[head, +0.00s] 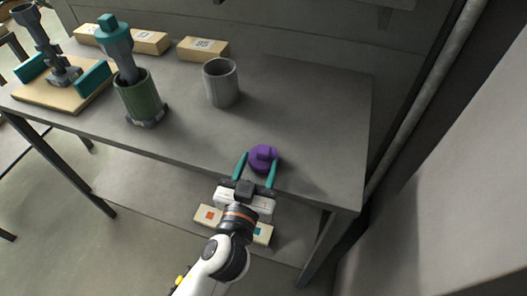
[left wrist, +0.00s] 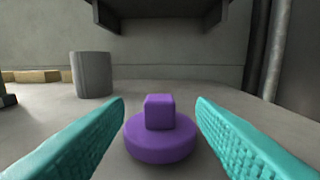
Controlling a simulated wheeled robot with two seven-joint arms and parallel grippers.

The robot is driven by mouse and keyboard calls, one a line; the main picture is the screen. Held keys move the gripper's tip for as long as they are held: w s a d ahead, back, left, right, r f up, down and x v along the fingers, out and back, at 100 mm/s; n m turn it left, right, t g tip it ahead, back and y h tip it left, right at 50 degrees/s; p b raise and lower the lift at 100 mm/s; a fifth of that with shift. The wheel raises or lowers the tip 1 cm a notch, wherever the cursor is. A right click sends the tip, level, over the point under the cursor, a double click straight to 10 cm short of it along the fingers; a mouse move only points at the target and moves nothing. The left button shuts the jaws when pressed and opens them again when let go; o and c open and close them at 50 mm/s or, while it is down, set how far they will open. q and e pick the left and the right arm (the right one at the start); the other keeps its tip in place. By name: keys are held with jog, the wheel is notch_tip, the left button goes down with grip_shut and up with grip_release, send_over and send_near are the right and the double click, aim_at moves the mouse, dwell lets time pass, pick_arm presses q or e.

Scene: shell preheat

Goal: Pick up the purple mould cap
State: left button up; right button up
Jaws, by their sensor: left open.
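The purple mould cap (head: 263,158) lies on the grey table near its front edge. It is a round disc with a square knob on top, and it also shows in the left wrist view (left wrist: 160,136). My left gripper (head: 257,166) is open, with its teal fingers on either side of the cap. In the left wrist view the gripper (left wrist: 160,112) has the cap's knob between its fingers, with gaps on both sides. No finger visibly touches the cap. My right gripper is not in view.
A grey cup (head: 221,84) stands behind the cap to the left. A green cylinder (head: 138,98) holding a teal-topped part stands further left. Wooden blocks (head: 203,49) line the back. The table's right side is clear. A lower shelf holds a block with coloured squares (head: 207,216).

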aim_at(262, 154)
pick_arm(q)
jog(key=shift+x, duration=0.8)
jog(key=p+x, duration=0.2)
jog(key=x, duration=0.2)
jog(key=shift+r, duration=0.15)
jog(key=shift+w+d, duration=0.15)
jog(key=shift+w, duration=0.45)
jog(key=shift+s, duration=0.1)
jog(key=c, duration=1.1)
